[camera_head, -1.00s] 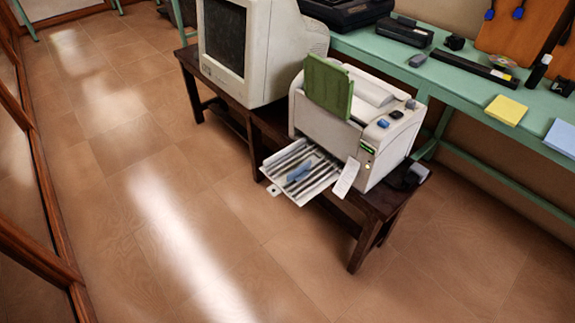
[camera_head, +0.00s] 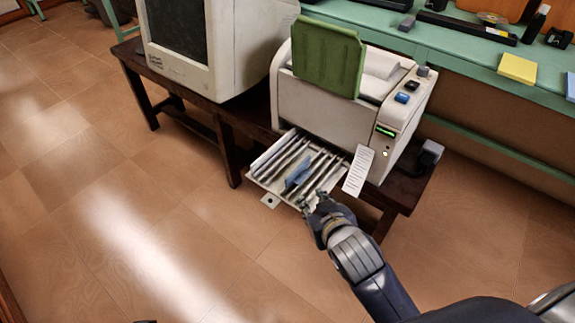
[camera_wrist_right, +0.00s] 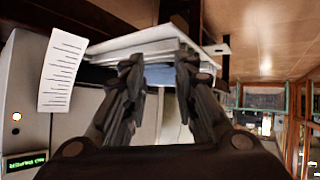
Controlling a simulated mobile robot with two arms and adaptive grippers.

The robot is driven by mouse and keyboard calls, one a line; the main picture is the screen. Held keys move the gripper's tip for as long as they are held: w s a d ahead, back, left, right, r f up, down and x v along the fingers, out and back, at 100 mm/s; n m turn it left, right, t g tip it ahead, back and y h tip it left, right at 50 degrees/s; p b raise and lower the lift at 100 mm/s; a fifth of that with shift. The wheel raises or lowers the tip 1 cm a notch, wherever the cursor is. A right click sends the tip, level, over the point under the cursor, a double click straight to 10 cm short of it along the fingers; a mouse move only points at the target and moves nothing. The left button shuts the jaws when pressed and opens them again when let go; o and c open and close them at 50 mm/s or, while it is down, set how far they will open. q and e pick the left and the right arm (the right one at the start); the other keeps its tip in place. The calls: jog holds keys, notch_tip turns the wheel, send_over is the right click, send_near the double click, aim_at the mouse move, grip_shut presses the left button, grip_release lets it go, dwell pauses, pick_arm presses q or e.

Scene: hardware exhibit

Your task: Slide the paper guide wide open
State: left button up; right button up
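The off-white printer (camera_head: 330,105) stands on a dark wooden bench, with its ribbed paper tray (camera_head: 262,168) pulled out at the front. A small blue piece, which looks like the paper guide (camera_head: 298,175), sits among the tray's ribs. My right gripper (camera_head: 318,203) is at the tray's front right edge, near the blue guide. In the right wrist view, its two fingers (camera_wrist_right: 159,75) are apart, with the tray edge (camera_wrist_right: 140,42) and a bluish surface beyond them. I cannot tell whether the fingers touch the tray. My left gripper is not in view.
A green panel (camera_head: 327,58) stands up from the printer. A white printed slip (camera_head: 358,170) hangs beside the tray, close to my right gripper. An old monitor (camera_head: 215,45) stands left on the bench (camera_head: 235,125). The floor in front is clear.

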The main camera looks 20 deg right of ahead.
jog(key=w+a+r+n+t+y, duration=0.3)
jog(key=w+a+r+t+y, duration=0.15)
jog(key=a+r, duration=0.4)
jog(key=w+a+r+n+t+y, duration=0.35)
jog(key=w+a+r, duration=0.25)
jog(key=r, duration=0.6)
jog(key=s+a+r+n+g+y, duration=0.1)
jog(key=s+a+n+g+y, duration=0.2)
jog(key=a+n+g+y, duration=0.45)
jog(key=s+a+r+n+g+y, duration=0.25)
jog(key=a+n+g+y, duration=0.3)
jog(key=a+n, duration=0.35)
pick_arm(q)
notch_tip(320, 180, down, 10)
pick_arm(e)
jog(key=n+g+h, duration=0.1)
jog(key=g+h, duration=0.5)
jog(key=h, duration=1.5)
send_over(298, 167)
notch_tip(298, 167, down, 15)
jog(key=shift+d+f, duration=0.15)
jog(key=shift+f, duration=0.1)
notch_tip(298, 167, down, 10)
jog(key=shift+r+b, duration=0.1)
jog(key=shift+b, duration=0.65)
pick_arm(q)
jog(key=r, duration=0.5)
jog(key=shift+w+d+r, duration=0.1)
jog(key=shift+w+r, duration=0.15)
